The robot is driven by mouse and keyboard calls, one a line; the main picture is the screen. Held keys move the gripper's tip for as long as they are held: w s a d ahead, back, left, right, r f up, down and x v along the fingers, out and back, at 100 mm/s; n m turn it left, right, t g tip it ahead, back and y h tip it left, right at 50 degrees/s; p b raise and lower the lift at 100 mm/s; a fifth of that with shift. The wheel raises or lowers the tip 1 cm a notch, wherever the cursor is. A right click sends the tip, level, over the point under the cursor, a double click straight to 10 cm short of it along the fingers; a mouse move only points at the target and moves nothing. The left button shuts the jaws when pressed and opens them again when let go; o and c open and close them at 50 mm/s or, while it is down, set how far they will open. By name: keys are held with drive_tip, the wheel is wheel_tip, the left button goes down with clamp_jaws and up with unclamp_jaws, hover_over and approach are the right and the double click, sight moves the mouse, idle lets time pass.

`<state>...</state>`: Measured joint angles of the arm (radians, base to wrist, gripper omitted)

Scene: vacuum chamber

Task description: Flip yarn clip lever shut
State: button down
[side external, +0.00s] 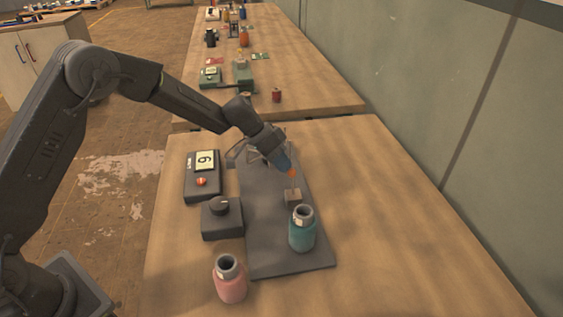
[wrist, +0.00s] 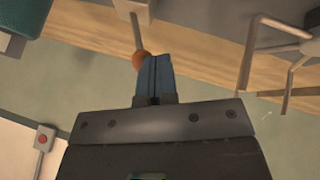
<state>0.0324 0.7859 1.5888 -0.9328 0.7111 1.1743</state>
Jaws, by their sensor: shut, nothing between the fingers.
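The clip's small pale block (side external: 293,196) sits on the dark mat. A thin rod rises from it to an orange ball (side external: 292,173), and this lever stands roughly upright. In the wrist view the orange ball (wrist: 140,59) and its rod (wrist: 136,32) lie just left of my blue fingertips. My gripper (side external: 286,165) is shut and empty, close beside the ball at the lever's top. I cannot tell whether the fingers touch it. The wrist view also shows my gripper (wrist: 154,62), with its fingers together.
A teal bottle (side external: 302,232) stands on the mat (side external: 285,255) in front of the clip. A pink bottle (side external: 229,282), a knob box (side external: 221,220) and a display box (side external: 202,180) stand to the left. A metal frame (wrist: 283,50) is close by. The table's right side is clear.

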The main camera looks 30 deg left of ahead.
sight(290, 171)
drive_tip(key=shift+s+d+r, duration=0.1)
drive_tip(key=shift+d, duration=0.05)
drive_tip(key=shift+s+d+r+m+t+y, duration=0.3)
drive_tip(key=shift+s+d+t+y, duration=0.15)
drive_tip(key=shift+s+t+y, duration=0.1)
drive_tip(key=shift+s+d+r+m+t+y, duration=0.3)
drive_tip(key=shift+s+d+t+y, duration=0.15)
drive_tip(key=shift+t+y, duration=0.1)
drive_tip(key=shift+s+d+r, duration=0.1)
drive_tip(key=shift+s+d, duration=0.5)
drive_tip(key=shift+d, duration=0.05)
drive_tip(key=shift+r, duration=0.85)
